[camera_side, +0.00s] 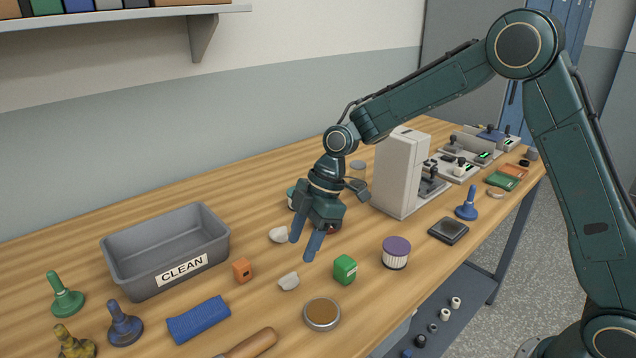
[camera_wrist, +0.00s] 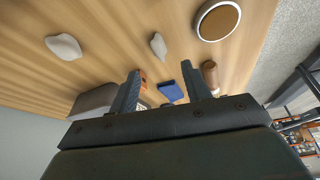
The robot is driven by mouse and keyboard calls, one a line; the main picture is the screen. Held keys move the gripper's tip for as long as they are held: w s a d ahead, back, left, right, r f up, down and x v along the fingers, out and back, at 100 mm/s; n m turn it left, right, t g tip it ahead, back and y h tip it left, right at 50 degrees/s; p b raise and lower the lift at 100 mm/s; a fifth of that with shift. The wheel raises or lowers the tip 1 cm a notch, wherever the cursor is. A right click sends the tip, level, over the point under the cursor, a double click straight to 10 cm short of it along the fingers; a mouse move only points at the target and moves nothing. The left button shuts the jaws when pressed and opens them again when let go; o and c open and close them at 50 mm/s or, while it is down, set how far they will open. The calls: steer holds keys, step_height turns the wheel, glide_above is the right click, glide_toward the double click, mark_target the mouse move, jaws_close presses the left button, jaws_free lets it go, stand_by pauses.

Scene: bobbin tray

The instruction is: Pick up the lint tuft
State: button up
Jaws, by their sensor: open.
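Two small whitish lumps lie on the wooden bench, and I cannot tell for certain which is the lint tuft. One pale lump (camera_side: 279,235) is just left of my gripper (camera_side: 302,250) in the side view; it appears rounded at the left of the wrist view (camera_wrist: 64,46). The other, greyer pale lump (camera_side: 289,281) lies nearer the front, below the fingertips in the side view; it is narrower in the wrist view (camera_wrist: 158,46). My gripper is open and empty, its fingers pointing down above the bench. Its fingertips also show in the wrist view (camera_wrist: 161,70).
A grey CLEAN bin (camera_side: 122,277) stands left. An orange block (camera_side: 242,270), green block (camera_side: 345,269), round tin (camera_side: 322,314), blue cloth (camera_side: 198,319) and purple-topped spool (camera_side: 396,252) lie around. A tall grey machine (camera_side: 400,175) stands behind my gripper.

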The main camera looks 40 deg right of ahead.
mark_target(291, 274)
steer(key=shift+x, duration=1.65)
steer(key=shift+f, duration=0.1)
steer(key=shift+x, duration=2.5)
steer(key=shift+c, duration=0.2)
jaws_close()
